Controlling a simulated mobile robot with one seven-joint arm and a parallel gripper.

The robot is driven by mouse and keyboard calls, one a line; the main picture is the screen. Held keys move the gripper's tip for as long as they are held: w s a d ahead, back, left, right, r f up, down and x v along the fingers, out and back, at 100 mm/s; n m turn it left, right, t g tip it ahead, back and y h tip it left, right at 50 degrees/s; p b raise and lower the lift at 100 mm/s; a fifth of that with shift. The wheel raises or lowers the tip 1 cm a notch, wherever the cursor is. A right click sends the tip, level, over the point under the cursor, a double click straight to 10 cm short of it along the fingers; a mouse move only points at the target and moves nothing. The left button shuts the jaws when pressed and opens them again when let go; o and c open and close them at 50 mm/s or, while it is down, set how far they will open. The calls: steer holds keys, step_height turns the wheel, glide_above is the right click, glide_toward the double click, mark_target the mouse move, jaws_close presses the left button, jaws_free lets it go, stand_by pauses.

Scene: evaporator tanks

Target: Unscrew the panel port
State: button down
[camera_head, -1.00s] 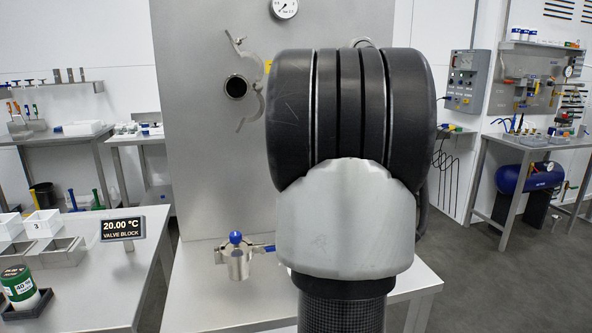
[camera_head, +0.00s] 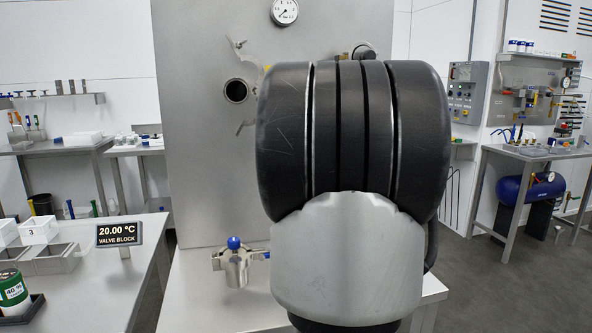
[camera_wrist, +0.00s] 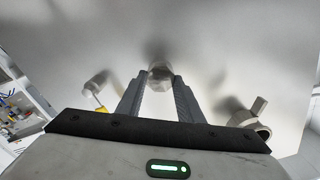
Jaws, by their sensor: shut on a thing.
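The steel panel (camera_head: 200,150) stands upright ahead, with an open dark round port (camera_head: 236,91) on its left part. An opened clamp (camera_head: 243,127) hangs beside that port, partly hidden behind my arm. In the wrist view my gripper (camera_wrist: 160,80) is shut on a grey, rounded metal piece (camera_wrist: 160,74), which seems to be the panel port's fitting, at the panel face (camera_wrist: 220,50). I cannot tell its thread or whether it still touches the panel. In the head view my arm hides the gripper and this piece.
In the wrist view a yellow-handled fitting (camera_wrist: 97,90) is left of the fingers and a metal clamped fitting (camera_wrist: 250,117) right. A blue-knobbed steel vessel (camera_head: 236,262) stands below the panel. A display (camera_head: 119,234) stands on the left bench. A gauge (camera_head: 285,12) is above.

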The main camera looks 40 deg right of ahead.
steer(key=shift+s+a+f, duration=0.1)
steer(key=shift+s+a, duration=0.05)
steer(key=shift+s, duration=0.1)
steer(key=shift+s+a, duration=0.35)
steer(key=shift+s, duration=0.3)
steer(key=shift+s+a, duration=0.15)
steer(key=shift+s, duration=0.1)
steer(key=v, duration=0.4)
steer(key=shift+s+a, duration=0.2)
steer(key=shift+s, duration=0.1)
stand_by(0.3)
